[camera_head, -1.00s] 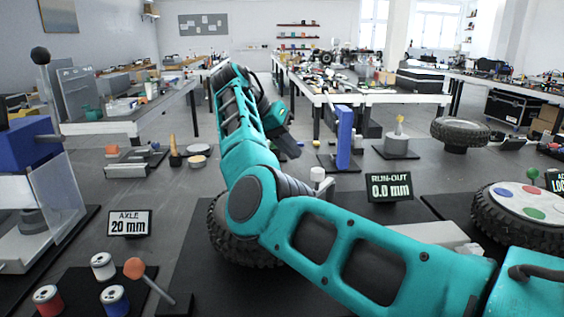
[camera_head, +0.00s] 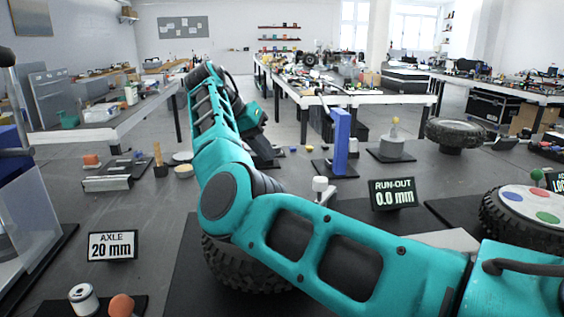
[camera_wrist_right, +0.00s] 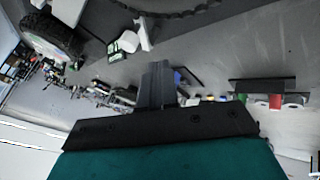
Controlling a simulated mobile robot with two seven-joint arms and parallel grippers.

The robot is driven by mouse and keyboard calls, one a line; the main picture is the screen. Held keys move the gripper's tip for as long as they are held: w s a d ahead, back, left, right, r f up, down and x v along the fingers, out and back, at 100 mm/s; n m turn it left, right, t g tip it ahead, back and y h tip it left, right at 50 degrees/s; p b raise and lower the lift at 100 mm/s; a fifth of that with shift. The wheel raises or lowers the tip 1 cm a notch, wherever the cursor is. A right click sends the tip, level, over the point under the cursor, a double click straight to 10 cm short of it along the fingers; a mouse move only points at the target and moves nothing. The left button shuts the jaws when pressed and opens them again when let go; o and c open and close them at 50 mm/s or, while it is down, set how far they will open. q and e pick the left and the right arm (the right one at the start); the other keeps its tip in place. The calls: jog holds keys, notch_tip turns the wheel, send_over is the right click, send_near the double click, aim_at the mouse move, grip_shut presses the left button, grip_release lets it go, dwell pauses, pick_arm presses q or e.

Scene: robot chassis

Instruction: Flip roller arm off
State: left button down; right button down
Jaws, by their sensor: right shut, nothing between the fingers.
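I cannot tell for sure whether this lever is the roller arm. My right arm crosses the head view from the lower right and bends back upward. My right gripper (camera_head: 264,156) hangs dark and small left of the blue post, apart from it. In the right wrist view its fingers (camera_wrist_right: 157,85) are together and empty. My left gripper is not in view.
A tyre (camera_head: 245,268) lies partly hidden under my right arm, near a white-capped post (camera_head: 320,188). A RUN-OUT sign (camera_head: 393,193) reads 0.0 mm. An AXLE sign (camera_head: 112,245) and an orange ball (camera_head: 122,305) are at lower left. A wheel with coloured discs (camera_head: 525,215) is at right.

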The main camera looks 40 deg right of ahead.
aim_at(325, 186)
jog(key=s+d+f+b, duration=0.2)
jog(key=s+d+f, duration=0.2)
jog(key=d+f, duration=0.3)
jog(key=shift+s+d+b, duration=0.15)
jog(key=shift+d+b, duration=0.25)
